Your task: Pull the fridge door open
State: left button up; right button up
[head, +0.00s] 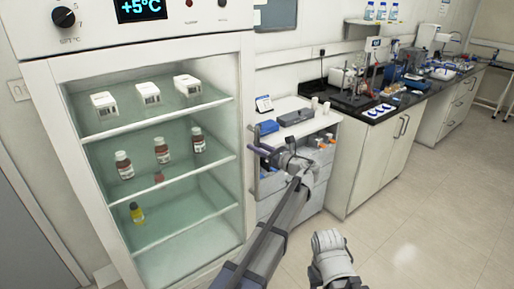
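The fridge (120,48) is a tall white cabinet at the left with a display reading +5°C. Its front has a white frame around a clear glass-like area, and the door (247,110) appears shut; I cannot make out its handle clearly. Inside, glass shelves hold white boxes (146,92) and brown bottles (161,150), with a yellow bottle (136,212) lower down. My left gripper (254,139) is beside the fridge's right front edge, fingers apart and pointing left toward it. I cannot tell whether they touch the edge.
A white drawer cart (318,128) with small items stands behind my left gripper. A dark-topped bench (412,88) with lab equipment runs along the wall at right. The tiled floor (430,200) at right is clear.

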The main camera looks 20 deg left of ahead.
pick_arm(q)
grip_shut()
dwell(0.9)
